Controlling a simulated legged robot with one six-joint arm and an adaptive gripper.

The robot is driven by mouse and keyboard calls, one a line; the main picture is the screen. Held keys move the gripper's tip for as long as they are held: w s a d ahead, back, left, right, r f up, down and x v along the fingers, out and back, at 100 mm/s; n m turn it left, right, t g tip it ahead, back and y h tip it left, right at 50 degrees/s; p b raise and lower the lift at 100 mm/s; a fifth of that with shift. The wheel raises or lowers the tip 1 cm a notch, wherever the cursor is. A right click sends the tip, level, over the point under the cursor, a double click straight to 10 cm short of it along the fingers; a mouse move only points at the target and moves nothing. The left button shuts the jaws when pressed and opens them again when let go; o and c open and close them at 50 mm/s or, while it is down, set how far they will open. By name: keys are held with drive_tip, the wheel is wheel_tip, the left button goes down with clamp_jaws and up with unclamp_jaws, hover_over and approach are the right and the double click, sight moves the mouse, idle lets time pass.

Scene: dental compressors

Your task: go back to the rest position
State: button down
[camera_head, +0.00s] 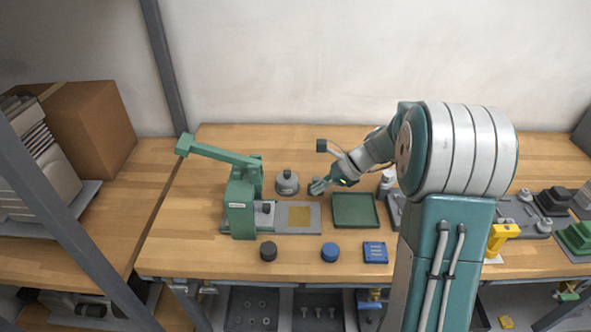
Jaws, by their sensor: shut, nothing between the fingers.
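My gripper (318,187) is shut and empty. It is above the wooden bench (180,215), between a grey metal cylinder part (287,183) on its left and a green square tray (355,210) on its lower right. My arm reaches in from the right side of the picture, and its large teal and white links cover part of the bench. I cannot tell whether the fingertips touch the bench top.
A green lever press (242,203) on a grey plate stands left of my gripper. A black knob (268,251), a blue knob (330,252) and a blue block (375,252) lie along the front. A yellow part (501,238) and green block (576,238) are at right.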

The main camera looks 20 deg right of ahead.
drive_tip(key=s+a+r+n+h, duration=0.5)
drive_tip(key=s+r+n, duration=0.55)
drive_tip(key=s, duration=0.25)
drive_tip(key=s+r+n+t+h, duration=0.2)
drive_tip(key=s+n+t+h, duration=0.1)
drive_tip(key=s+n, duration=0.7)
drive_tip(key=s, duration=0.2)
drive_tip(key=shift+s+d+n+h, duration=0.25)
drive_tip(key=shift+s+n+h, duration=0.05)
drive_tip(key=shift+s+n, duration=0.05)
